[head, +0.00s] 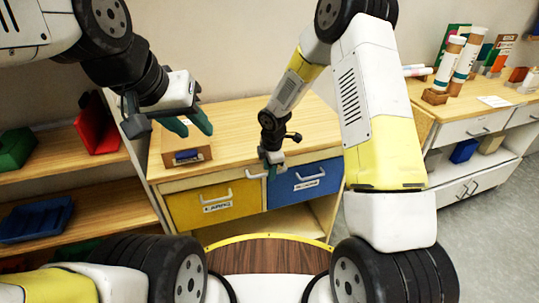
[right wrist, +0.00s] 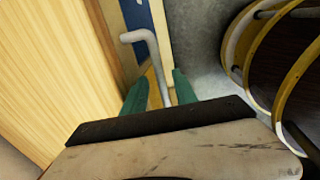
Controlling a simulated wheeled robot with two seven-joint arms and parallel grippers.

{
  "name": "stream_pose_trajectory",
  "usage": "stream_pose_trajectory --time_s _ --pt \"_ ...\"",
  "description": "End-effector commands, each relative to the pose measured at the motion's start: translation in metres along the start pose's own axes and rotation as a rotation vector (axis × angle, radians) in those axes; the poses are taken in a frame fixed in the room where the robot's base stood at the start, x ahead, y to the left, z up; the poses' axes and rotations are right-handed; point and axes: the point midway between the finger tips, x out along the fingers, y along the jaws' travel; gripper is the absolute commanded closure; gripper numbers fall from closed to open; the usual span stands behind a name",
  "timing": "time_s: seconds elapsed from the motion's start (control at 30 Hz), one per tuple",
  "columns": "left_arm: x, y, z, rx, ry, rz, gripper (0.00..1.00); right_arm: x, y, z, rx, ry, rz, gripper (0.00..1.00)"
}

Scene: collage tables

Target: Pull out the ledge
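The wooden cabinet (head: 235,125) stands in front of me with a yellow drawer (head: 185,207) and a blue drawer (head: 300,190). A pale bar handle (head: 254,175) sticks out just under the top, near the join of the two drawers; I cannot tell whether it belongs to a ledge. My right gripper (head: 272,172) is at this handle. In the right wrist view a bent pale handle (right wrist: 155,60) runs between the green fingertips, which stand apart with a gap visible. My left gripper (head: 190,125) is open and empty above the cabinet top, its fingers pointing right.
A small wooden box (head: 187,157) sits on the cabinet top at left. Shelves with a blue tray (head: 35,218) and a red item (head: 97,125) stand at left. Another cabinet (head: 470,130) with tubes stands at right. A round brown surface with a yellow rim (head: 270,239) is close in front.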

Motion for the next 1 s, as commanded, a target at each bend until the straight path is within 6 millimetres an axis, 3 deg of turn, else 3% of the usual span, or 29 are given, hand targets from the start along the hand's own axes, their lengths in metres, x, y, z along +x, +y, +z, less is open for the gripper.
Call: stream_pose_trajectory --time_s 0.07,0.23,1.0 --pt "0.0 0.0 0.0 0.0 0.0 0.0 0.64 -0.0002 0.0 0.0 0.0 0.0 0.0 0.68" --pt "0.0 0.0 0.0 0.0 0.0 0.0 0.64 -0.0004 -0.0001 0.0 0.0 0.0 0.0 1.0" --pt "0.0 0.0 0.0 0.0 0.0 0.0 0.64 -0.0008 0.0002 0.0001 0.0 0.0 0.001 1.0"
